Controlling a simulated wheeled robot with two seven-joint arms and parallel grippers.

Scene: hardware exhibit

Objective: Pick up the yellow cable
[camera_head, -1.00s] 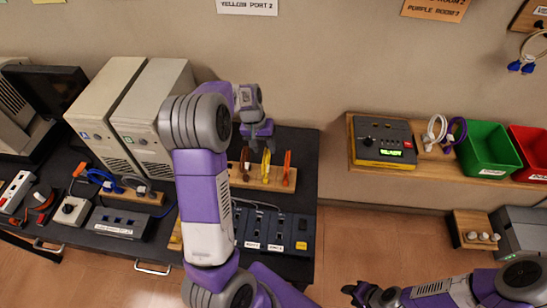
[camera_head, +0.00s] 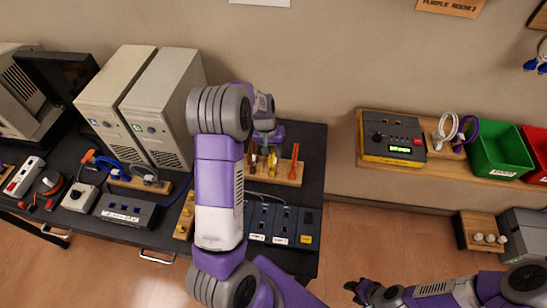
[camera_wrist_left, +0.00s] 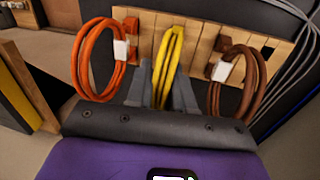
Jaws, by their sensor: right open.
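The yellow cable (camera_head: 272,162) hangs in a loop on a wooden rack (camera_head: 290,178) on the dark table. It also shows in the left wrist view (camera_wrist_left: 168,60), upright between an orange cable (camera_wrist_left: 92,60) and a brown cable (camera_wrist_left: 238,85). My left gripper (camera_head: 266,140) is above the rack. In the left wrist view its grey fingers (camera_wrist_left: 166,92) stand on both sides of the yellow cable's lower part. Whether they press on it is unclear. My right gripper (camera_head: 360,290) is open and empty at the bottom, away from the table.
A blue switch panel (camera_head: 280,222) lies in front of the rack. Beige computer towers (camera_head: 150,110) stand to the left. Grey cables (camera_wrist_left: 300,50) run close beside the rack in the wrist view. A wall shelf on the right bears a yellow-black device (camera_head: 392,138) and a green bin (camera_head: 495,150).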

